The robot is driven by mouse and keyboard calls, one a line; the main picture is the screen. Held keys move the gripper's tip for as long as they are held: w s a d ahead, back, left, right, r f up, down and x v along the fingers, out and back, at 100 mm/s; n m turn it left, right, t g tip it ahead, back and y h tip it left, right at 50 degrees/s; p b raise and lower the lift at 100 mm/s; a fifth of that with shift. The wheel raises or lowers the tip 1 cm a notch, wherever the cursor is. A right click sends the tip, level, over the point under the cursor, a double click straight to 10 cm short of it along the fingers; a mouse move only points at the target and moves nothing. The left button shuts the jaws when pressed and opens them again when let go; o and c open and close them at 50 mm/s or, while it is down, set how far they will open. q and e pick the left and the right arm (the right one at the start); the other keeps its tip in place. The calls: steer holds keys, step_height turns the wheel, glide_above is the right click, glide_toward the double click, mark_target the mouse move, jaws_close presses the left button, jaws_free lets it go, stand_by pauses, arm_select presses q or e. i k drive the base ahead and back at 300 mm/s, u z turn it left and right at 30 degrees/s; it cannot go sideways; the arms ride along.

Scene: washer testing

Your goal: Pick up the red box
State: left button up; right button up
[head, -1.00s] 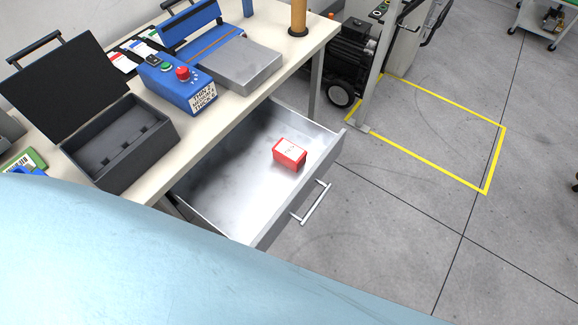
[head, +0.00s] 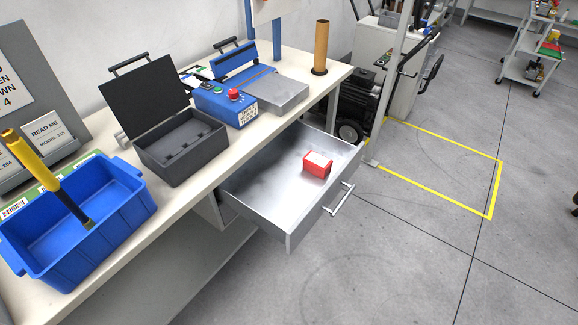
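The red box (head: 317,165), with a white label on top, sits in the open drawer (head: 262,197) under the workbench. It rests on the drawer floor towards the front right, near the drawer's front panel. The drawer has a silver bar handle (head: 343,199) on its front. Neither of my grippers shows in the head view.
On the workbench (head: 180,214) stand a blue bin (head: 118,213) with a yellow-handled tool, an open dark case (head: 183,147), a blue control box (head: 226,104) with a red button, and a brown cylinder (head: 320,48). Grey floor (head: 400,262) in front of the drawer is clear.

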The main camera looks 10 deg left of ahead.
mark_target(317, 164)
steer(key=u, duration=0.85)
steer(key=i, duration=0.45)
